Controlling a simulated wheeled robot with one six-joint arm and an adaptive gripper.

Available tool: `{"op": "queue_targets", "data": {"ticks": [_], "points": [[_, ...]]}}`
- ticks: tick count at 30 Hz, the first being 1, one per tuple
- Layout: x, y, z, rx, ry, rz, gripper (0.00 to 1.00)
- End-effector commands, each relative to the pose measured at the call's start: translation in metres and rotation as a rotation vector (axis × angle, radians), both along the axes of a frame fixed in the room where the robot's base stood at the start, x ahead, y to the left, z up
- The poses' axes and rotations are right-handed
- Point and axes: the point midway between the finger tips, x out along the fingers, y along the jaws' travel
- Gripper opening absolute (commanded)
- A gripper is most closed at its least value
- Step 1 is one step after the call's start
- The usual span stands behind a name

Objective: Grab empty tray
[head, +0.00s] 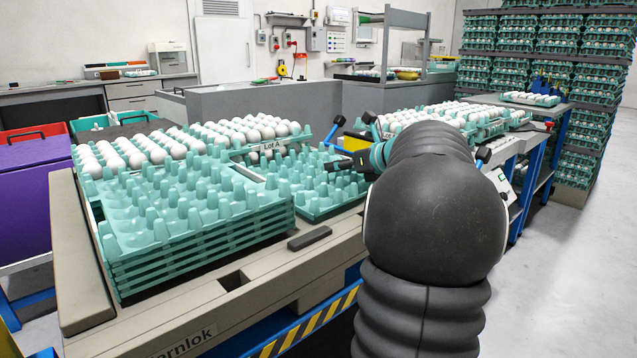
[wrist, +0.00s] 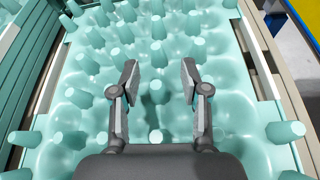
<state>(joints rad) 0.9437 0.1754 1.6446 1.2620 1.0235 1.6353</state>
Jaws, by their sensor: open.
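My gripper (wrist: 159,72) is open and empty in the wrist view, with its two dark fingers spread above a teal empty tray (wrist: 85,125) with raised pegs. I cannot tell whether the fingertips touch the tray. In the head view, this empty tray (head: 318,208) appears to be the lower one right of a taller stack of teal empty trays (head: 200,250). The stack's layered side (wrist: 22,70) seems to show at the left of the wrist view. My dark arm covers much of the right middle of the head view and partly hides the gripper there.
Trays full of white eggs stand behind the empty ones, by a "Lot A" label (head: 272,145). More egg trays sit on the line at the right. A purple bin (head: 35,205) stands at the left. Tall egg stacks (head: 575,70) stand back right. The floor (head: 580,270) at right is clear.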

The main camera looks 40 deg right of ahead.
Motion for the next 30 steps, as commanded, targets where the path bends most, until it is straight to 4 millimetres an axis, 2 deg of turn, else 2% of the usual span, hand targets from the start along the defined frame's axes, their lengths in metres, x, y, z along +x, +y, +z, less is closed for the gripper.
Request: {"op": "queue_targets", "data": {"ticks": [7, 16, 24, 27, 30], "points": [[0.013, 0.003, -0.003, 0.001, 0.001, 0.002, 0.46], [0.05, 0.009, -0.012, 0.001, 0.001, 0.002, 0.46], [0.054, 0.008, -0.013, 0.0, 0.0, 0.0, 0.46], [0.054, 0.009, -0.013, 0.0, 0.0, 0.0, 0.21], [0.054, 0.009, -0.013, 0.0, 0.0, 0.0, 0.0]]}}
